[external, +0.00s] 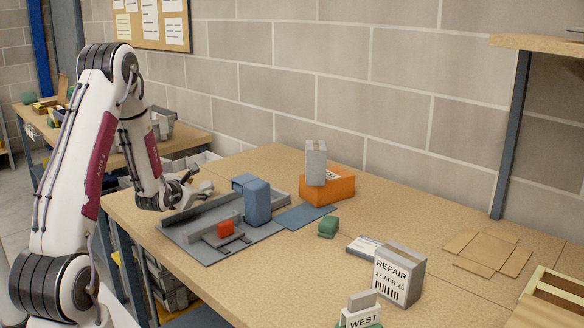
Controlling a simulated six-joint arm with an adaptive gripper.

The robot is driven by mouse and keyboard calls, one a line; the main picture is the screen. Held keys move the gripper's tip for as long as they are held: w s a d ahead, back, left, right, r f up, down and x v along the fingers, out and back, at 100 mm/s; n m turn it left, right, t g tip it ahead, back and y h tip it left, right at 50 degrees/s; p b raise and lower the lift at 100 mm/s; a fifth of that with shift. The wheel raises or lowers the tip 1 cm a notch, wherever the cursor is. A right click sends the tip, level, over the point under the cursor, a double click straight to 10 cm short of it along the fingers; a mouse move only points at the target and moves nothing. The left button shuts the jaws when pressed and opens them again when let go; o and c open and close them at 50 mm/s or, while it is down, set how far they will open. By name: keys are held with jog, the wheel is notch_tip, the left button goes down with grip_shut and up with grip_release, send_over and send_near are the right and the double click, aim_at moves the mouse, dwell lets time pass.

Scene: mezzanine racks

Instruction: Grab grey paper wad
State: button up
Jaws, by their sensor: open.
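My gripper (196,190) reaches in from the left, low over the rear left end of a grey tray-like fixture (192,248). It is small in this view, and its fingers are apart. I cannot make out a grey paper wad for certain; the fixture's wall and my gripper may hide it. No held thing can be made out between the fingers.
Cardboard sheets (487,252) lie further right.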

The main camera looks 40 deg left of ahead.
aim_at(205, 186)
jog(key=shift+w+a+f, duration=0.15)
jog(key=shift+w+a, duration=0.05)
jog(key=shift+w, duration=0.1)
jog(key=shift+w, duration=0.1)
jog(key=shift+x, duration=2.95)
jog(key=shift+c, duration=0.4)
jog(key=c, duration=0.5)
